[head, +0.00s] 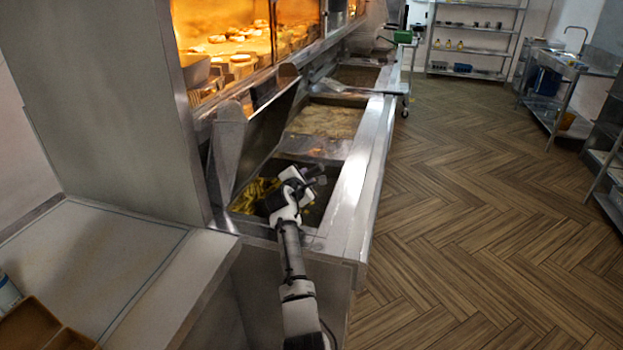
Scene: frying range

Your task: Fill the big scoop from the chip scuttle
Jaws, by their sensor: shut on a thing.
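The chip scuttle (328,189) is the near steel well in the range, with a raised sloping steel back. Golden chips (254,194) lie at its left side, partly behind my arm. My gripper (316,174) is over the scuttle, to the right of the visible chips. It is shut on what appears to be the big scoop, which is mostly hidden by the gripper and wrist. I cannot make out the scoop's bowl or whether it holds chips.
A pan of pale frying food (327,121) lies beyond the scuttle. A lit glass cabinet (238,45) stands at the back left. The wooden floor (470,200) to the right is clear.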

